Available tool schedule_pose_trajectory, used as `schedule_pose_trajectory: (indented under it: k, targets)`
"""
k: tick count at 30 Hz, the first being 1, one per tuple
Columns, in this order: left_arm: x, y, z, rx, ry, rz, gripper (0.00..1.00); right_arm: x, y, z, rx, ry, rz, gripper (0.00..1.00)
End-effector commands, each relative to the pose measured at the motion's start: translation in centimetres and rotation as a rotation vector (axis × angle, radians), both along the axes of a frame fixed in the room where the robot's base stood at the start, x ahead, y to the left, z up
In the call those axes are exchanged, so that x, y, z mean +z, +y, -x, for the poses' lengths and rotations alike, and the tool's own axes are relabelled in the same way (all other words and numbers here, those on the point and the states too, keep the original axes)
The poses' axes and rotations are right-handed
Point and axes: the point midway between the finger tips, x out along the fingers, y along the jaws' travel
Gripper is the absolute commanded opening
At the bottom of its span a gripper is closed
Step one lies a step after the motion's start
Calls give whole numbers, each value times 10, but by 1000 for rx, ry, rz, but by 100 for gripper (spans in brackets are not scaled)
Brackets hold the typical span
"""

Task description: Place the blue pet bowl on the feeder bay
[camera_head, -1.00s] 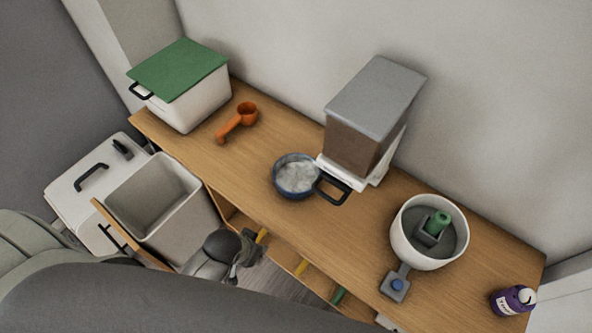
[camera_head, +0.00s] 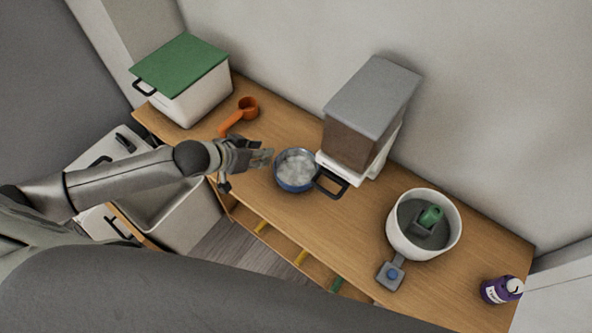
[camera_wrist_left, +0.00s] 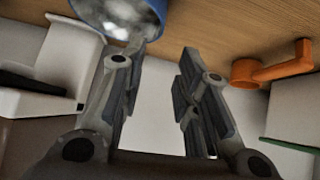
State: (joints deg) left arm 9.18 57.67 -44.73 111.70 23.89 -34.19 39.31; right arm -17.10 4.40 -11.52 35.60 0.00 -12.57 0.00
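The blue pet bowl (camera_head: 295,172) stands on the wooden counter with pale, greyish-white contents in it. Just right of it is the feeder, with a grey lid (camera_head: 372,97), a brown body and a white base (camera_head: 372,172). A black loop (camera_head: 332,184) sticks out low in front of the feeder, beside the bowl; I cannot tell which it belongs to. My left gripper (camera_head: 262,158) is just left of the bowl, open and empty. In the left wrist view its fingers (camera_wrist_left: 158,58) are spread, and the bowl (camera_wrist_left: 85,12) shows at the upper left. My right gripper is out of view.
An orange scoop (camera_head: 238,115) and a white bin with a green lid (camera_head: 180,65) are at the back left. A white pot (camera_head: 397,235) with a green object inside and a purple bottle (camera_head: 497,290) are at the right. An open bin (camera_head: 190,215) stands below the counter.

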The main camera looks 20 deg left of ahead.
Motion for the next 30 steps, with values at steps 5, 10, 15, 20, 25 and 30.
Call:
schedule_pose_trajectory:
  k: [5,10,15,20,25,30]
  targets:
    - [-15,-7,-16,3,-2,7,29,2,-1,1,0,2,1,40]
    - [-31,-14,-30,2,-1,4,29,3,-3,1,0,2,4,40]
    - [-38,-17,-35,1,-1,3,29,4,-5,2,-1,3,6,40]
    - [-47,-21,-41,1,-1,3,29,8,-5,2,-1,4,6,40]
    - [-64,-28,-52,1,-1,3,29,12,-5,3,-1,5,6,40]
    - [-75,-32,-61,0,-1,2,29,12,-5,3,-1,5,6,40]
